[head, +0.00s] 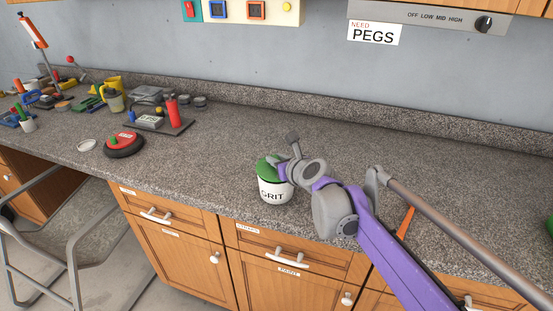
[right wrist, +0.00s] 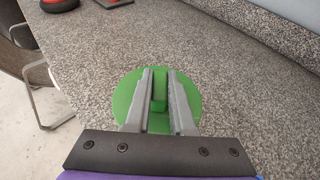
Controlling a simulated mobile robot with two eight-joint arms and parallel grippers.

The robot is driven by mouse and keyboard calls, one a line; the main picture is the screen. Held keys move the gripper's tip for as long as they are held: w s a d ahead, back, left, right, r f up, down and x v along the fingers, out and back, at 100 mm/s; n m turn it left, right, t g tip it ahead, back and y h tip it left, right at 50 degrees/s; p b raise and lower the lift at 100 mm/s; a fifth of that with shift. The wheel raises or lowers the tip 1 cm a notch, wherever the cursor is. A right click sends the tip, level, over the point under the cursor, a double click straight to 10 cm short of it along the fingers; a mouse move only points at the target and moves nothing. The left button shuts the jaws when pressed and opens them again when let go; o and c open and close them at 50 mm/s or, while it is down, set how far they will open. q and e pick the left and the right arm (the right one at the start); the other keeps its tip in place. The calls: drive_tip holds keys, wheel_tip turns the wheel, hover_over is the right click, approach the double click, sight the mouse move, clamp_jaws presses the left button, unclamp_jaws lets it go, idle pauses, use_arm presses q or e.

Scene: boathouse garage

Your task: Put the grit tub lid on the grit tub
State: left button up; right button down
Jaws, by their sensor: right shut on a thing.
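The white grit tub (head: 272,191), lettered GRIT, stands upright on the counter near its front edge. The green grit tub lid (head: 265,168) is at the tub's top, partly hidden behind my gripper; I cannot tell whether it is fully seated. My right gripper (head: 281,167) reaches in from the right and is over the tub. In the right wrist view the round green lid (right wrist: 126,95) lies below the fingers, which are shut on its small raised knob (right wrist: 159,103). The tub is hidden under the lid there. My left gripper is not in view.
The speckled counter (head: 215,150) is clear around the tub. A red and black round thing (head: 124,145) and a small pale disc (head: 86,145) lie to the left. A dark tray (head: 160,127) with a red cylinder stands behind them. An orange object (head: 406,223) is beside my right arm.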

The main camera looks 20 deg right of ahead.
drive_tip(key=shift+f+b, duration=0.3)
drive_tip(key=shift+f, duration=0.3)
drive_tip(key=c, duration=0.7)
unclamp_jaws()
drive_tip(key=shift+s, duration=0.1)
drive_tip(key=p+v, duration=0.1)
drive_tip(key=v, duration=0.9)
drive_tip(key=shift+s+r, duration=0.25)
drive_tip(key=shift+s, duration=0.05)
